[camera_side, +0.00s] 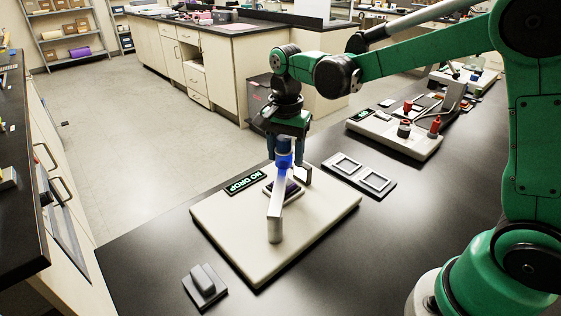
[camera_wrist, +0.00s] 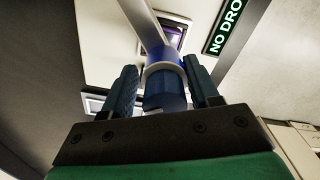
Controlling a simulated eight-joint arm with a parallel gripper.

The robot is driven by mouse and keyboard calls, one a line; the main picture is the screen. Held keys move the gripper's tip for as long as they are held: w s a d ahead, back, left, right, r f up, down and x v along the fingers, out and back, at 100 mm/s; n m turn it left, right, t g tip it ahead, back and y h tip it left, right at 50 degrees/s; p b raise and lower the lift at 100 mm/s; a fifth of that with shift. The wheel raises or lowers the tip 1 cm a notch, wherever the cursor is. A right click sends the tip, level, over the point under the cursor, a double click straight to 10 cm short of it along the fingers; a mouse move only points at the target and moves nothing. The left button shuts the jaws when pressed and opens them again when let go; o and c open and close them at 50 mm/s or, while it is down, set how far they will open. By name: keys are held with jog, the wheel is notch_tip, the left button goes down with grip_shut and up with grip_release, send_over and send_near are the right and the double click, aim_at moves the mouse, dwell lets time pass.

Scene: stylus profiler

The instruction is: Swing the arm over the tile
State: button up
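The profiler's pale base plate (camera_side: 325,215) lies on the black bench. A silver swing arm (camera_side: 278,195) runs from a short post at the plate's front to a blue knob (camera_side: 284,152) with a pale collar. The dark square tile (camera_side: 294,188) lies on the plate, partly hidden by the arm; it also shows in the wrist view (camera_wrist: 177,38), where the arm crosses its left side. My gripper (camera_side: 286,160) points down, with its blue fingers on both sides of the knob. In the wrist view, narrow gaps seem to separate the fingers from the knob (camera_wrist: 166,90).
A lit "NO DROP" sign (camera_side: 245,182) is at the plate's left. A small dark block (camera_side: 204,282) sits in front of the plate. A tray with two square frames (camera_side: 360,174) lies to the right, and another instrument (camera_side: 405,130) stands behind it.

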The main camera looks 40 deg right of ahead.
aim_at(285, 138)
jog(key=shift+o, duration=1.1)
jog(key=shift+r, duration=2.85)
